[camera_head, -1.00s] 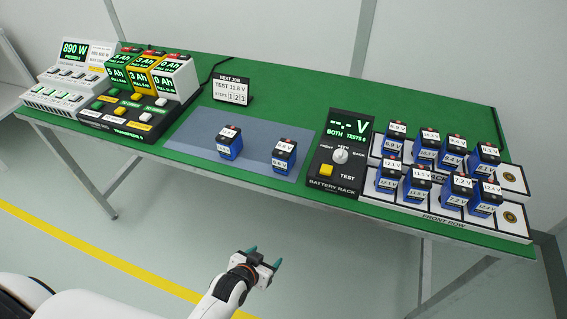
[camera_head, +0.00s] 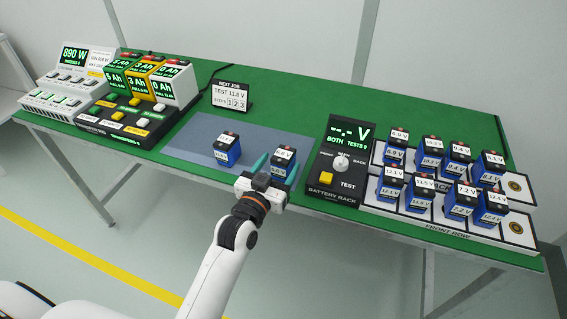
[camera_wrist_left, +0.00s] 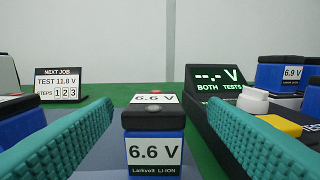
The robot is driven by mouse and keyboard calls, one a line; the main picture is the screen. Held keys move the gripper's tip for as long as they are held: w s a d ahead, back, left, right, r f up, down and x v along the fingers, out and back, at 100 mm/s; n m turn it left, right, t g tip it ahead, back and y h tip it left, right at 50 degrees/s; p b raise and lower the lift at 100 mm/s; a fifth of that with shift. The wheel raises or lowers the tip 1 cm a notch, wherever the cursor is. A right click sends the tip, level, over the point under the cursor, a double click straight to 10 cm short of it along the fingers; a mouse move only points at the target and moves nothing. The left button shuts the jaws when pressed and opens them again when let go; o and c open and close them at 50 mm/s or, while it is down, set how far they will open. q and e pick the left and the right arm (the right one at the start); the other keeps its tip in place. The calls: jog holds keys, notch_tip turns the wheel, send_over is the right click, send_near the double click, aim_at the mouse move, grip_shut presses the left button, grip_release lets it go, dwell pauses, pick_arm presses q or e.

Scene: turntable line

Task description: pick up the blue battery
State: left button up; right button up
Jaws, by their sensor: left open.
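A blue battery (camera_head: 282,163) labelled 6.6 V stands upright on the grey-blue mat (camera_head: 200,157). It also shows in the left wrist view (camera_wrist_left: 154,150), between the two fingers. My left gripper (camera_head: 272,172) is open, with its teal fingers around the near sides of this battery; I cannot tell whether they touch it. A second blue battery (camera_head: 227,152) stands on the mat to the left, and its edge shows in the left wrist view (camera_wrist_left: 20,120). Several more blue batteries (camera_head: 420,190) stand in the two rows of the battery rack. My right gripper is not in view.
The battery rack's black tester (camera_head: 325,180), with a knob and yellow button, stands close to the right of the gripper. A "next job" sign (camera_head: 231,95) reads TEST 11.8 V. Charger and power units (camera_head: 130,115) stand at the left. The green table (camera_head: 285,110) is bare at the back.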

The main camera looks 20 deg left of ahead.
aim_at(288, 148)
pick_arm(q)
jog(key=shift+w+d+f, duration=0.1)
jog(key=shift+w+f, duration=0.1)
jog(key=shift+w, duration=1.4)
jog(key=shift+w+d+f, duration=0.1)
jog(key=shift+w+f, duration=0.05)
jog(key=shift+w, duration=1.4)
jog(key=shift+a, duration=0.1)
jog(key=shift+c, duration=0.4)
jog(key=shift+r, duration=0.1)
jog(key=c, duration=1.2)
